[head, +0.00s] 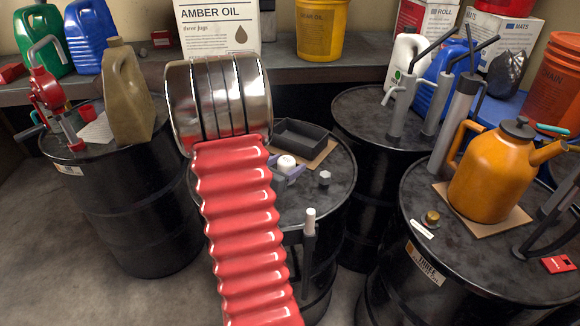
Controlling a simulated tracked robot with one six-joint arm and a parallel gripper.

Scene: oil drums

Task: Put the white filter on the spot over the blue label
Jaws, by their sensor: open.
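A small round white thing, likely the white filter (287,162), is on or just above the middle black drum, behind my red sleeved arm. Pale purple-grey finger-like parts, which look like my gripper (285,170), lie beside its lower sides. The gripper looks open, with the white thing between or near its fingers; contact cannot be made out. Most of the gripper is hidden behind my arm. I cannot make out a blue label on any drum; the middle drum's front is partly covered by my arm.
A dark tray (300,138) on cardboard and a hex nut (324,178) are on the middle drum. An orange can (488,175) stands on the right drum, with a tan "THREE" label (425,263). A tan jug (126,95) and red pump (46,90) stand on the left drum.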

